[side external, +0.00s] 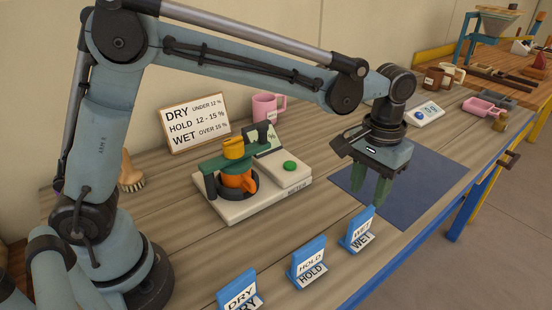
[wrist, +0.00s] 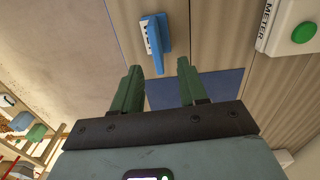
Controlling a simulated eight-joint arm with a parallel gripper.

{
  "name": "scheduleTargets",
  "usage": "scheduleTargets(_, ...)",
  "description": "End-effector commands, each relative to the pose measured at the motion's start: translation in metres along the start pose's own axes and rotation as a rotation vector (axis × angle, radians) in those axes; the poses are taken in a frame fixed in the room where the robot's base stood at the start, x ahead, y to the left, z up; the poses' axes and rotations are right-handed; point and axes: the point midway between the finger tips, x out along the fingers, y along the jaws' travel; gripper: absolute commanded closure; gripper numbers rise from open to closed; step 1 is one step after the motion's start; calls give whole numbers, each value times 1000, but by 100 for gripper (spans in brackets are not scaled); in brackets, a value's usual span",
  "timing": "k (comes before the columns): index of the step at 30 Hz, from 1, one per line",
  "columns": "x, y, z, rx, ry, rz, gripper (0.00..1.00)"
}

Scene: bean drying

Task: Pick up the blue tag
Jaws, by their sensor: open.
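Three blue tags stand in a row along the front of the bench: a DRY tag (side external: 237,283), a HOLD tag (side external: 309,257) and a WET tag (side external: 360,230). Each has a white lettered face and a white label at its foot. My gripper (side external: 370,194) points down with green fingers apart and nothing between them. It is above and behind the WET tag in the side view. In the wrist view, one blue tag (wrist: 160,35) stands just beyond the open fingertips (wrist: 160,66), apart from them.
A dark blue mat (side external: 420,190) lies under and beyond my gripper. A moisture meter (side external: 290,176) with a green button and an orange cup stands to its left. A pink mug (side external: 265,106) and a lettered board (side external: 195,122) are behind. The bench front edge is close to the tags.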

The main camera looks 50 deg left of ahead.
Motion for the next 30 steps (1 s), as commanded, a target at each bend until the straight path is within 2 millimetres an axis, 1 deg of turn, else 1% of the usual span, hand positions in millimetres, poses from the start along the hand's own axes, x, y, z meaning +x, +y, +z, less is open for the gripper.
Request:
scheduleTargets(1, 8, 0, 0, 0, 0, 0, 57)
scheduleTargets(3, 18, 0, 0, 0, 1, 0, 57)
scheduleTargets(6, 28, 0, 0, 0, 1, 0, 57)
scheduleTargets(11, 35, 0, 0, 0, 1, 0, 57)
scheduleTargets(13, 42, 2, 1, 1, 1, 0, 57)
scheduleTargets(21, 77, 4, 4, 0, 2, 1, 57)
scheduleTargets(25, 84, 4, 4, 0, 3, 1, 57)
scheduleTargets(30, 85, 4, 4, 0, 3, 1, 57)
